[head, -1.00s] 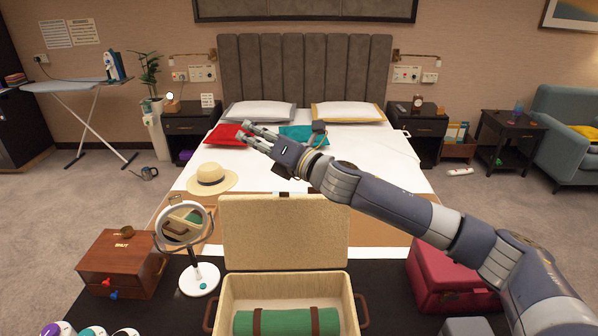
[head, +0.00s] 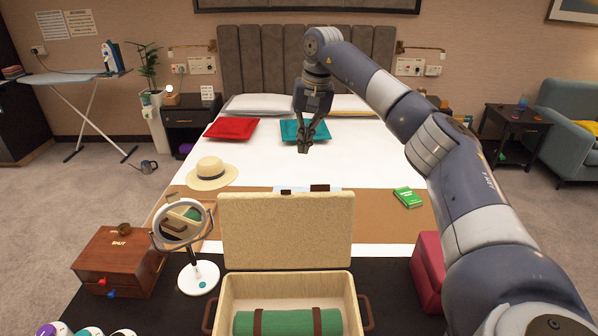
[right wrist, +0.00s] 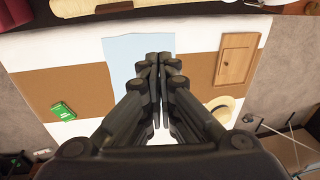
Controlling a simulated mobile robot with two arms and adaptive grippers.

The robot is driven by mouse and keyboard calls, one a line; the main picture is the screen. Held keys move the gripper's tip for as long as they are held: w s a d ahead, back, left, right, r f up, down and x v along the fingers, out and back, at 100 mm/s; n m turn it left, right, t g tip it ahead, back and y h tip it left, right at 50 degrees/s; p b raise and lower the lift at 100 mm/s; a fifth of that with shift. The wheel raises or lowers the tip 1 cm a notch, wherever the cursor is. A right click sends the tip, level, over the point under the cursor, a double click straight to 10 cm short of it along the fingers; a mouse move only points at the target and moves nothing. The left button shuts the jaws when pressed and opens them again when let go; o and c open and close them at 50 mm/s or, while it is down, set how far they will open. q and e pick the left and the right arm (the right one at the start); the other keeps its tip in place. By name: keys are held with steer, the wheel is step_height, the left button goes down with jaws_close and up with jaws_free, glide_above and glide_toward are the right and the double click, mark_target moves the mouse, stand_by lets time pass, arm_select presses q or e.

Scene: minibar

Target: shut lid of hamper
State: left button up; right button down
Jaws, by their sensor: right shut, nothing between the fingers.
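The cream hamper (head: 229,290) stands open on the dark surface at the front middle in the head view. Its lid (head: 285,232) stands upright at the back edge. A green roll with brown straps (head: 287,322) lies inside. My right gripper (head: 303,151) is beyond the lid and above it, over the bed, pointing down. Its fingers are together and empty. In the right wrist view the closed fingers (right wrist: 158,62) show over the bed, with a cream edge (right wrist: 95,8) at the top, probably the hamper lid. My left gripper is not in view.
A round mirror (head: 183,225) and a wooden box (head: 118,262) stand left of the hamper. A red case (head: 428,270) is on the right, partly behind my arm. A straw hat (head: 212,173) and a green packet (head: 408,197) lie on the bed (head: 375,165).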

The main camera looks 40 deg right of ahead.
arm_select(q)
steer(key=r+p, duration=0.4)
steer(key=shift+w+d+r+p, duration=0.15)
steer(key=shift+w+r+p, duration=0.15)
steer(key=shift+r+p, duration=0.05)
arm_select(e)
steer(key=s+d+f+g+h, duration=0.1)
steer(key=s+f, duration=0.3)
steer(key=f, duration=0.4)
steer(key=shift+s, duration=0.25)
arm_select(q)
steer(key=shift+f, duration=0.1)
arm_select(e)
steer(key=shift+d, duration=0.15)
